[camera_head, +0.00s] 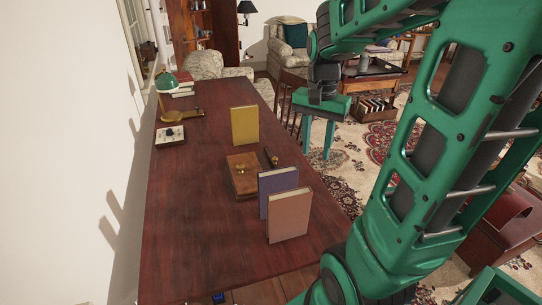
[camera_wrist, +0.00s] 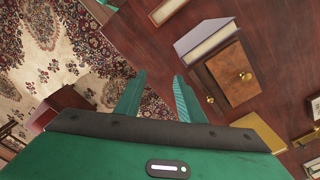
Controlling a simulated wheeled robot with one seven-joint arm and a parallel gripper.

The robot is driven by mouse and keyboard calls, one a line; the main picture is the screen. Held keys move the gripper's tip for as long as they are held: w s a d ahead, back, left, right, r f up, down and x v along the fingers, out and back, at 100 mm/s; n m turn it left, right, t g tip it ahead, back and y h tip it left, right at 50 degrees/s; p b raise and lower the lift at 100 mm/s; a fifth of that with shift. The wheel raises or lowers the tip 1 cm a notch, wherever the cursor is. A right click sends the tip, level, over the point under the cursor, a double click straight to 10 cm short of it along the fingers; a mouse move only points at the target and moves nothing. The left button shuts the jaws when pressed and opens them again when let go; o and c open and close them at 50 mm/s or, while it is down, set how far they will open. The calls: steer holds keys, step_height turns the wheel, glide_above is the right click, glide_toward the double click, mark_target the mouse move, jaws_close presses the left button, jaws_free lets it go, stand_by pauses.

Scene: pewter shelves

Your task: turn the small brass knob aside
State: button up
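A brown wooden box (camera_head: 245,188) lies on the dark red-brown table among upright books. In the wrist view the box (camera_wrist: 232,90) shows one brass knob (camera_wrist: 246,76) on its brown face and another brass knob (camera_wrist: 210,99) at its dark side. A knob (camera_head: 274,160) also shows by the dark upright piece in the head view; which one the task means, I cannot tell. My gripper (camera_head: 318,140) is open and empty, pointing down beyond the table's right edge, apart from the box.
A yellow book (camera_head: 245,125) stands behind the box; a purple book (camera_head: 277,190) and a pink book (camera_head: 289,215) stand in front. A green-shaded lamp (camera_head: 166,82) and a white switch box (camera_head: 170,136) are at the far left. A wooden chair (camera_head: 289,95) stands near my gripper.

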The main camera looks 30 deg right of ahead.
steer(key=w+d+f+m, duration=0.2)
steer(key=w+m, duration=0.3)
steer(key=w, duration=0.7)
steer(key=m, duration=0.4)
glide_above(274, 157)
step_height(274, 157, down, 4)
step_height(274, 157, down, 11)
steer(key=shift+s+d+r, duration=0.1)
jaws_close()
steer(key=shift+m, duration=0.3)
